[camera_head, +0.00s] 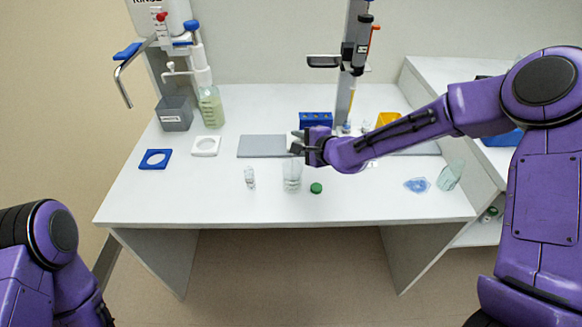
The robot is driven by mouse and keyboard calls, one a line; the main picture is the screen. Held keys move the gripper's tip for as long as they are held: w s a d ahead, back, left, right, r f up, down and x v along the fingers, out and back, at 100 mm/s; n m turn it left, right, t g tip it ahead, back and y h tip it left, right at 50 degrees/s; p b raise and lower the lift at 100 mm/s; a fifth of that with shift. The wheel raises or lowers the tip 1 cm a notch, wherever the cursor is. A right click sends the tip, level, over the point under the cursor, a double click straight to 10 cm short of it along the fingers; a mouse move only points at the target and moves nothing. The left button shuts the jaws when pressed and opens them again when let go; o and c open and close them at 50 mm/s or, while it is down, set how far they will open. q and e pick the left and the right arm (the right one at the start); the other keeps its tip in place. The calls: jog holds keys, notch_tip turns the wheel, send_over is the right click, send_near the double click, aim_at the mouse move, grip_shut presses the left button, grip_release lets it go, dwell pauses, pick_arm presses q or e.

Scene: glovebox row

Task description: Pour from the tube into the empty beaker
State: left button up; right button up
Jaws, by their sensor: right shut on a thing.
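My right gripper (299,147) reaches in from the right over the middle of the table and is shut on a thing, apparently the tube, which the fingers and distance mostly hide. A clear glass beaker (292,180) stands upright on the table just below this gripper and looks empty. A green cap (316,187) lies on the table just right of the beaker. My left arm shows at the lower left; its gripper is out of view.
A small clear vial (250,178) stands left of the beaker. A tilted glass (450,176) and a blue patch (417,185) are at the right. Behind are a grey mat (261,146), a blue rack (315,119) and a stand. The front left of the table is clear.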

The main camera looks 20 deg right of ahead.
jog(key=shift+r, duration=0.15)
dwell(0.8)
jog(key=shift+f+n+t+h+b, duration=0.4)
jog(key=shift+n+t+b, duration=0.2)
jog(key=shift+n+b, duration=0.3)
dwell(2.5)
